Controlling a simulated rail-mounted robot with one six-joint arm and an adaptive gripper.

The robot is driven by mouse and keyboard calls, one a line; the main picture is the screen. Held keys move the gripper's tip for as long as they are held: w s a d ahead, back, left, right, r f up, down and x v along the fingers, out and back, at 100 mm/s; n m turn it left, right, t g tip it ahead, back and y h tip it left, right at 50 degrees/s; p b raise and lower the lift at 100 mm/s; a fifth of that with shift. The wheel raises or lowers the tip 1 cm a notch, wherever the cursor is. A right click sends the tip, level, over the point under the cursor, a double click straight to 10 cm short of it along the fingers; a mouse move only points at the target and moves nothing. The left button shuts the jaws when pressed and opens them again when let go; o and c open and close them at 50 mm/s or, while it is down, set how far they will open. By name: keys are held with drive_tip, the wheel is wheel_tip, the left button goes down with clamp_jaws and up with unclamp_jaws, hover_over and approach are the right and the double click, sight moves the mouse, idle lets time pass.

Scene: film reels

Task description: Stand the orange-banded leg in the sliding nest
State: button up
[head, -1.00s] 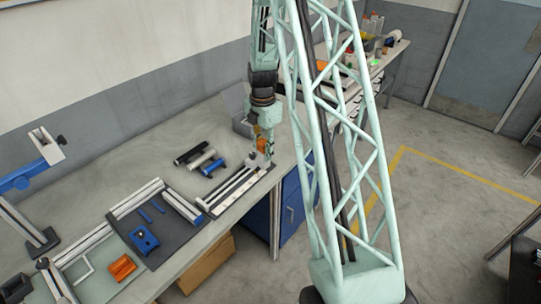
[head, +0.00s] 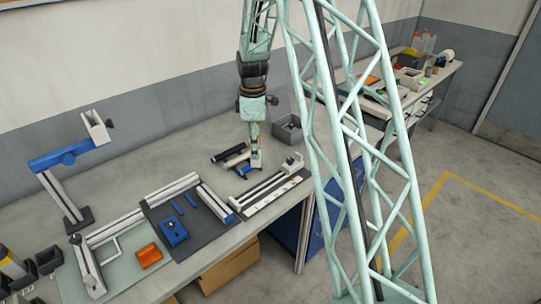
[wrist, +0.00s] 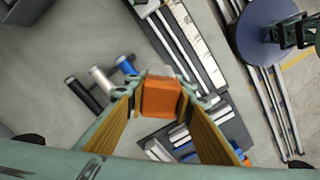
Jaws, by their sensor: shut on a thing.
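My gripper (head: 256,162) is shut on the orange-banded leg. In the wrist view, the leg's orange part (wrist: 161,97) shows end-on between the fingertips (wrist: 164,86), and the rest of it is hidden beneath. In the head view the gripper hangs over the bench beside the rail fixture. That fixture has long pale rails (head: 268,193) and a grey block at its far end (head: 291,163), which seems to be the sliding nest. The held leg is apart from this block. In the wrist view the rails (wrist: 180,40) lie beyond the fingertips.
Black (head: 227,153), silver (head: 237,160) and blue (head: 246,171) cylinders lie close by my gripper. A grey bin (head: 287,128) stands behind. A dark mat (head: 190,238) with blue parts, an orange block (head: 149,255) and a blue-armed stand (head: 65,155) are to the left.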

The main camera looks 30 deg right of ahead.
drive_tip(key=w+a+r+m+b, duration=0.2)
drive_tip(key=a+r+m, duration=0.1)
drive_tip(key=a, duration=0.7)
drive_tip(key=w+a+r+m+b, duration=0.2)
drive_tip(key=a+m, duration=0.3)
drive_tip(key=a, duration=0.6)
drive_tip(key=shift+w+r+b, duration=0.4)
drive_tip(key=shift+w+r, duration=0.25)
drive_tip(key=shift+a, duration=0.1)
